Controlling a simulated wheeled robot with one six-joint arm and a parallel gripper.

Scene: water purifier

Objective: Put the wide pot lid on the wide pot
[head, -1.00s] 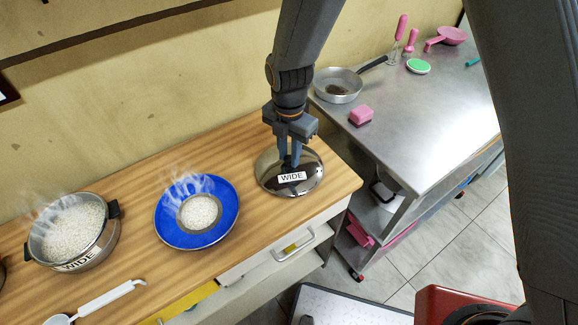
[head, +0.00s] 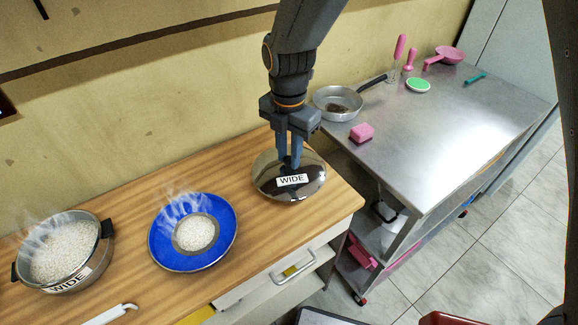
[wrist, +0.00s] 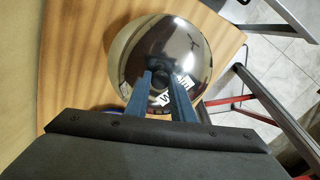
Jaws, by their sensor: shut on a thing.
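The wide pot lid (head: 312,184) is a shiny metal dome with a white label reading WIDE, at the right end of the wooden counter. My gripper (head: 289,168) points down from above and is shut on the lid's knob. The wrist view shows the lid (wrist: 140,50) beneath my blue fingers (wrist: 160,85), with the dark knob between their tips. I cannot tell whether the lid touches the counter. The wide pot (head: 98,273), labelled WIDE and full of steaming white grains, stands uncovered at the counter's far left.
A blue plate (head: 225,222) with a steaming bowl (head: 195,233) sits between pot and lid. A white-handled utensil (head: 110,314) lies at the front edge. The metal table (head: 440,120) at right holds a pan (head: 335,103) and a pink sponge (head: 361,133).

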